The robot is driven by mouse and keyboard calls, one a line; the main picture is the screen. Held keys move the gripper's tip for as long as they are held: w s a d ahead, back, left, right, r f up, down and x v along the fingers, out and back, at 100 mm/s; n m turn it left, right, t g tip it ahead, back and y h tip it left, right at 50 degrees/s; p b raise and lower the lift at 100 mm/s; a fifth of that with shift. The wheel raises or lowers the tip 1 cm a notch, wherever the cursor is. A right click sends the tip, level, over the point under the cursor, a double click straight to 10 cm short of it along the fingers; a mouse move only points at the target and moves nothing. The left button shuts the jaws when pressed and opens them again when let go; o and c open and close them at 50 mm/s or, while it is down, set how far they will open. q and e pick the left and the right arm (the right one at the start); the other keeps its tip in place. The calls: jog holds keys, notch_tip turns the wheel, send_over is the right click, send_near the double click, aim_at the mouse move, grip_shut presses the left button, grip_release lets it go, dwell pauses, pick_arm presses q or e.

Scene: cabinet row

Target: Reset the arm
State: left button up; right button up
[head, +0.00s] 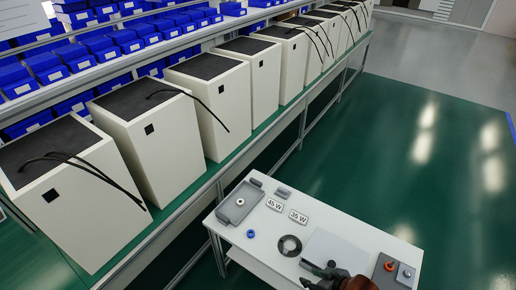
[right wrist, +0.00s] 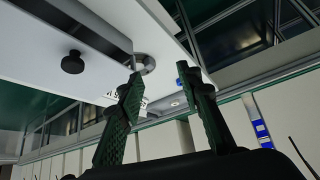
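My right gripper (head: 322,272) is at the bottom of the head view, over the front of the white table (head: 222,228). Its arm comes in from the bottom edge. In the right wrist view my right gripper (right wrist: 159,70) has its two green-black fingers apart, with nothing held between them. The white table top (right wrist: 35,55) lies beyond the fingers, with a grey ring-ended part (right wrist: 145,62) near the left fingertip and a black knob (right wrist: 72,62) further left. My left gripper is in neither view.
On the table are a grey tray (head: 233,208), a blue ring (head: 251,234), a black ring (head: 289,246), a pale flat box (head: 340,250) and a grey fixture (head: 384,266). White cabinets (head: 165,145) line the bench behind. Green floor (head: 400,190) at right is clear.

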jog(key=s+d+f+m+g+h, duration=0.1)
jog(key=s+d+f+m+h, duration=0.2)
jog(key=s+d, duration=0.5)
jog(key=s+d+f+m+g+h, duration=0.1)
jog(key=s+d+f+m+h, duration=0.1)
jog(key=s+d+f+m, duration=0.4)
jog(key=s+d+f+n+g+b, duration=0.1)
jog(key=s+f+n+b, duration=0.15)
jog(key=f, duration=1.45)
jog(key=s+f+n+g+b, duration=0.1)
jog(key=f+b, duration=0.2)
jog(key=f, duration=1.3)
pick_arm(q)
notch_tip(320, 180, down, 10)
jog(key=s+b, duration=0.1)
jog(key=b, duration=0.3)
jog(key=shift+s, duration=0.2)
pick_arm(e)
jog(key=s+f+g+y, duration=0.1)
jog(key=s+f, duration=1.9)
jog(key=f, duration=0.3)
jog(key=shift+s, duration=0.4)
pick_arm(q)
jog(key=shift+c, duration=0.4)
pick_arm(e)
jog(key=shift+f, duration=0.1)
jog(key=shift+c, duration=0.5)
